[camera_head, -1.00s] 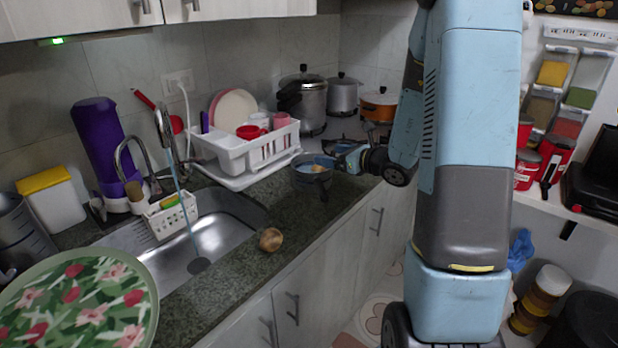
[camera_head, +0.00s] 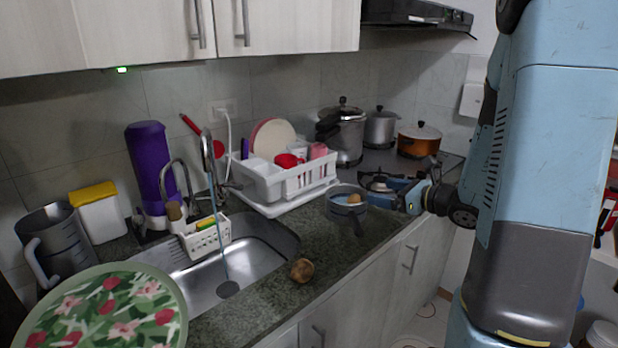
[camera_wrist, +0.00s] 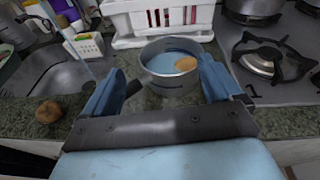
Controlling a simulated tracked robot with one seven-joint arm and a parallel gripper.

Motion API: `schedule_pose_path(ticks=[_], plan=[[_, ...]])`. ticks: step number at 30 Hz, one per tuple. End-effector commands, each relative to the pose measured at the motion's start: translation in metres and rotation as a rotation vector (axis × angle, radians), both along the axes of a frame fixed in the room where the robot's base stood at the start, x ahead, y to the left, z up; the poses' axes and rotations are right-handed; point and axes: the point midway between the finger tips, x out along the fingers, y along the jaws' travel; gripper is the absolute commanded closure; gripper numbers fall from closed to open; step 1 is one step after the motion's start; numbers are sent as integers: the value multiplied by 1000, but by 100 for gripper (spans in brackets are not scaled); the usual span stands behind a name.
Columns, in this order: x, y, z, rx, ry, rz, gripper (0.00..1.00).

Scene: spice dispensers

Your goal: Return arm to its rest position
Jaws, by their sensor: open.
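My gripper (camera_wrist: 160,95) is open in the wrist view, its two blue fingers apart. Between and just beyond the fingertips stands a grey pot (camera_wrist: 165,78) with bluish liquid and a brown round item (camera_wrist: 186,64) in it. I cannot tell whether a finger touches the pot. In the head view my gripper (camera_head: 408,196) is at the counter's front edge, right of the pot (camera_head: 346,212). My blue arm stretches from the right of that view down to it.
A brown round object (camera_head: 302,270) lies on the counter beside the sink (camera_head: 215,285), where water runs. A white dish rack (camera_head: 270,185) stands behind the pot. The stove (camera_head: 385,180) with an orange pot (camera_head: 418,140) is at the back right. Cabinets (camera_head: 190,35) hang above.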

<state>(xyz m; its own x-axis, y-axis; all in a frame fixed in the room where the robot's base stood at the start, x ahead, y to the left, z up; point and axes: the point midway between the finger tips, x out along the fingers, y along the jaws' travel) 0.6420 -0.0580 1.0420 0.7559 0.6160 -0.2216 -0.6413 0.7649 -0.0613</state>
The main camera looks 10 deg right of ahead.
Motion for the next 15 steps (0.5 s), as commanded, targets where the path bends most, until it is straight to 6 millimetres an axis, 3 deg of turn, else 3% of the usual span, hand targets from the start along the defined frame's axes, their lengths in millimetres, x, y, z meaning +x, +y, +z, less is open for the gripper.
schedule_pose_path(ticks=[7, 15], plan=[[-50, 69, 38, -272, -106, 351, 8], [-118, 111, 59, -638, -247, 724, 8]])
